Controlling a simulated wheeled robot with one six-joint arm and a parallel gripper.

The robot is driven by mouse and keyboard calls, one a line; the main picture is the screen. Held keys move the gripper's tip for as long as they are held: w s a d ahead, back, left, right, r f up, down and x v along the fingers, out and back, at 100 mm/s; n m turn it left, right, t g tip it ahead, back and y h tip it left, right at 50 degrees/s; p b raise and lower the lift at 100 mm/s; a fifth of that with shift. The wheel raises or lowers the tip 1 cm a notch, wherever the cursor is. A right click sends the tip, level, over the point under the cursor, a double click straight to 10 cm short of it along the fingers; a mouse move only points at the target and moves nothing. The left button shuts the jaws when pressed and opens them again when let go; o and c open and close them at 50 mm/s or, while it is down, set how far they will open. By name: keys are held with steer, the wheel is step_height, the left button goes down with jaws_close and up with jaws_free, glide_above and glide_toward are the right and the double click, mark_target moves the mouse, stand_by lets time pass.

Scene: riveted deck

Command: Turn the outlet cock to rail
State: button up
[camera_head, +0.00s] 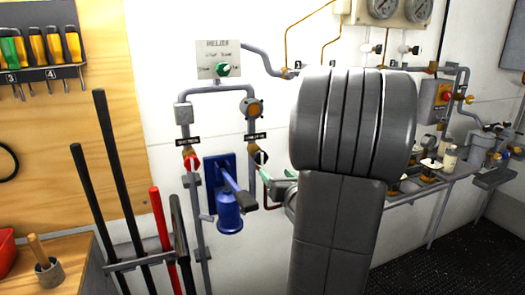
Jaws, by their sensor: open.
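Two cocks sit side by side on the grey wall pipework, each below a small black label too small to read. The left cock (191,163) has a red handle. The right cock (260,157) has a dark handle, and a red line runs down below it. I cannot tell from the labels which is the outlet cock, nor which way is rail. My gripper (268,180), with pale green fingers, is open just below and right of the dark-handled cock. It looks empty; I cannot tell if it touches anything. My arm hides the wall and pipes to the right.
A blue hand pump (229,212) with a lever hangs between and below the cocks. A relief plate (219,59) with a green knob is above. Long bars (160,235) stand at left. A shelf (440,180) with bottles is at right.

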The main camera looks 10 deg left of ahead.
mark_target(262, 159)
steer(key=p+x, duration=0.2)
steer(key=x, duration=1.1)
steer(key=shift+w+a, duration=0.1)
steer(key=shift+a, duration=0.05)
steer(key=shift+c, duration=0.3)
steer(key=c, duration=0.9)
